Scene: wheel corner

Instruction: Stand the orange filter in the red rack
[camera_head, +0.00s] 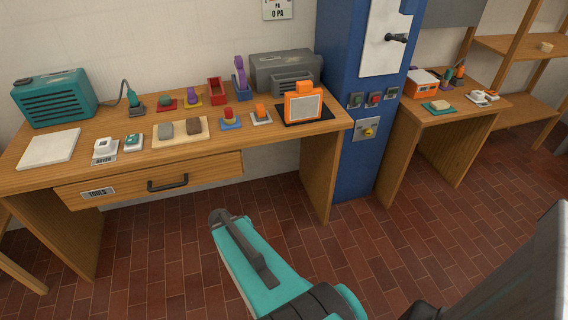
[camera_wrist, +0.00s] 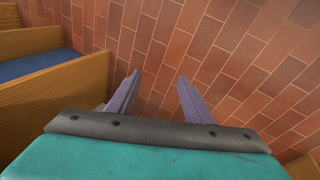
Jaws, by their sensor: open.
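An orange square frame with a pale grey face, which looks like the orange filter (camera_head: 290,107), stands upright on a black mat at the right end of the wooden bench. The red rack (camera_head: 215,97) is a small open-topped red holder at the back of the bench, left of the filter. It looks empty, though its inside is hard to see. My gripper (camera_wrist: 160,78) is open and empty in the wrist view, its two purple fingers apart above the brick floor. Neither the filter nor the rack shows in the wrist view.
A blue rack (camera_head: 234,87) holding a purple piece stands between the red rack and a grey machine (camera_head: 285,66). Several small items lie along the bench front (camera_head: 250,140). A blue cabinet (camera_head: 342,60) rises to its right. The brick floor (camera_head: 150,240) before the bench is clear.

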